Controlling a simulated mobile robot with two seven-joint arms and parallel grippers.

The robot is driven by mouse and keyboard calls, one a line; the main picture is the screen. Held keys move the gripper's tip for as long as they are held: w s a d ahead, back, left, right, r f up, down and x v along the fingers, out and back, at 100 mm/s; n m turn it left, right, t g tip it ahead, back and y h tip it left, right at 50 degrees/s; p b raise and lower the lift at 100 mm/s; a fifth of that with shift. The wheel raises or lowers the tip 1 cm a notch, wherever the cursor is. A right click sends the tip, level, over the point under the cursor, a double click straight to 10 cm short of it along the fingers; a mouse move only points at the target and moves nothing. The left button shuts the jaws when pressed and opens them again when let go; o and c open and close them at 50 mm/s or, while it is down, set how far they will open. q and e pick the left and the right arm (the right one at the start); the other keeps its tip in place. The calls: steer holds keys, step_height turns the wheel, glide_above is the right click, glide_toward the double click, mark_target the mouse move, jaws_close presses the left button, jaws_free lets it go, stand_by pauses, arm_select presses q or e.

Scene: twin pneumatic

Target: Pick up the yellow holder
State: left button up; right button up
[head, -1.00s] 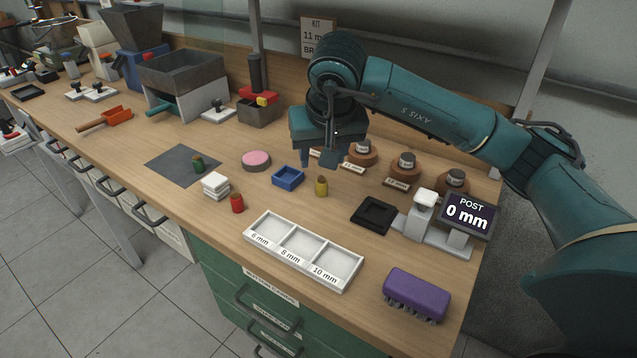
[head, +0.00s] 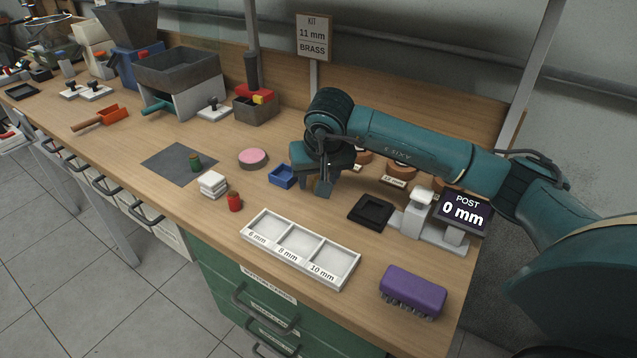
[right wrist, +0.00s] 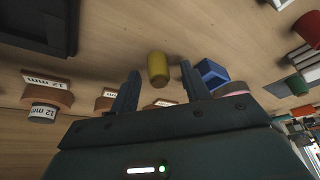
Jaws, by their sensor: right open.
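The yellow holder (right wrist: 158,69) is a small rounded cylinder on the wooden bench. In the right wrist view it lies between the two fingertips of my right gripper (right wrist: 160,72), with a gap on each side. My right gripper also shows in the head view (head: 314,187), low over the bench beside the blue tray (head: 282,177). It is open and holds nothing. In the head view its fingers hide most of the holder. My left gripper is in neither view.
A red holder (head: 235,201) and a green holder (head: 195,162) stand to the left. A white sorting tray (head: 300,247) lies in front. A black square tray (head: 371,212) and the post gauge (head: 463,211) are to the right. A purple brush (head: 413,290) is at the front right.

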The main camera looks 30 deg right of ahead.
jaws_close()
stand_by(0.3)
steer(key=shift+r, duration=0.1)
